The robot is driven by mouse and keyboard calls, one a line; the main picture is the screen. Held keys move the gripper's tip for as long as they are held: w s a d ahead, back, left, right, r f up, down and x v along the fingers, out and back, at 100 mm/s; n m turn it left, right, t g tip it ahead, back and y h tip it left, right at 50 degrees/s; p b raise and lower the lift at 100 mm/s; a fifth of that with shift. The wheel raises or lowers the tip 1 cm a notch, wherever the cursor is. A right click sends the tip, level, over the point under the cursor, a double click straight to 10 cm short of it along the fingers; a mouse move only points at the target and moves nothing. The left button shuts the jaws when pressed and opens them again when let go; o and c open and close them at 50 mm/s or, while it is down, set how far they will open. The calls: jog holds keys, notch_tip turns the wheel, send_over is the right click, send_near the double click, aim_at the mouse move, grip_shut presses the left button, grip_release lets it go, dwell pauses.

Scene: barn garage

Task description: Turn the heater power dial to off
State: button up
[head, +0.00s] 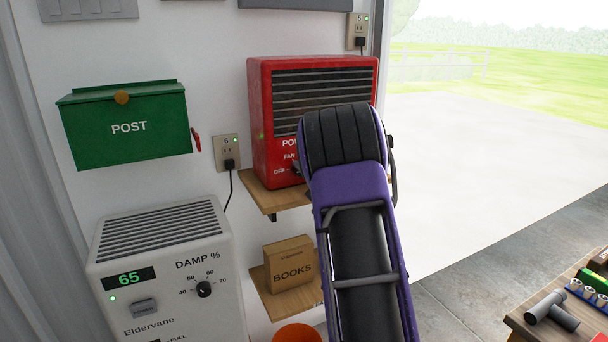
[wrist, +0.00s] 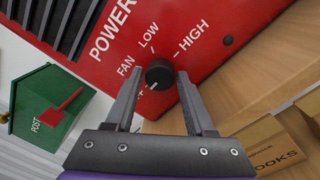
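The red heater (head: 262,120) stands on a wooden wall shelf in the head view, its right front covered by my arm. In the wrist view the heater front (wrist: 205,18) carries a black round power dial (wrist: 159,73) with FAN, LOW and HIGH around it. The dial's white mark points down-left, below FAN; the label there is mostly hidden by my left finger. My gripper (wrist: 160,78) is open, with one finger on each side of the dial and a visible gap to it.
The wooden shelf (head: 270,202) holds the heater. Below are a BOOKS box (head: 290,265) and a white dehumidifier (head: 165,260). A green POST box (head: 125,130) and outlet 6 (head: 228,150) are on the wall to the left. A workbench (head: 540,325) is at lower right.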

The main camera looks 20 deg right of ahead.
jog(key=shift+o, duration=1.3)
jog(key=shift+s, duration=0.1)
jog(key=s+d, duration=0.1)
jog(key=s, duration=1.6)
jog(key=shift+f, duration=0.4)
jog(key=shift+s, duration=0.1)
